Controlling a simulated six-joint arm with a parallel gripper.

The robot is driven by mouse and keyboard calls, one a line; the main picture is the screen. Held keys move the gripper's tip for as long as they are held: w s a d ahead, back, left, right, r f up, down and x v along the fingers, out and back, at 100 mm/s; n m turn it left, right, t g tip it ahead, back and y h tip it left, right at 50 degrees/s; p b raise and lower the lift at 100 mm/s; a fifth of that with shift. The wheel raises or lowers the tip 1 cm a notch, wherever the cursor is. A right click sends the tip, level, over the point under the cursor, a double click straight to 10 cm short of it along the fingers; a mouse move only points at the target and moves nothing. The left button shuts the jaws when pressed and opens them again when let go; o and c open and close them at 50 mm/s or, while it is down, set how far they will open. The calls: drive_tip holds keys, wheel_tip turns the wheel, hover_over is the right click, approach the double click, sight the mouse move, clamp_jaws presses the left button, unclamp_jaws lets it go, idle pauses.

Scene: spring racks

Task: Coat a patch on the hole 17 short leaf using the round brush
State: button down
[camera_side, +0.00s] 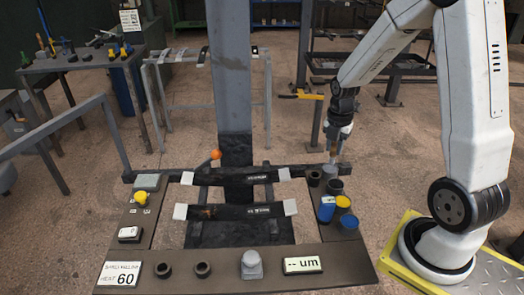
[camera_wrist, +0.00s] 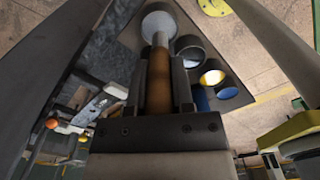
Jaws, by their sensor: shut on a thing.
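My gripper (camera_wrist: 157,98) is shut on the brown handle of a brush (camera_wrist: 159,80). The brush hangs down from my gripper in the side view (camera_side: 338,138), its lower end at a grey pot (camera_side: 330,171) at the bench's back right. In the wrist view its pale shaft overlaps the round light opening of that pot (camera_wrist: 152,20); the bristles are hidden and I cannot tell how deep they are. Two dark leaves, an upper one (camera_side: 228,177) and a lower one (camera_side: 236,211), lie across the rack with pale end pieces. Their labels are too small to read.
Dark pots (camera_side: 335,187), a yellow-topped pot (camera_side: 343,201) and a blue one (camera_side: 327,210) stand close beside the brush. A column (camera_side: 234,90) rises behind the leaves. An orange ball knob (camera_side: 215,154) stands beside it. The bench front carries a knob (camera_side: 251,265) and a display (camera_side: 303,265).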

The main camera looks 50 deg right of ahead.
drive_tip(key=shift+r, duration=2.45)
drive_tip(key=shift+w, duration=0.1)
drive_tip(key=w+a+m, duration=1.1)
drive_tip(key=m, duration=0.8)
drive_tip(key=shift+w, duration=0.15)
drive_tip(key=shift+f, duration=0.1)
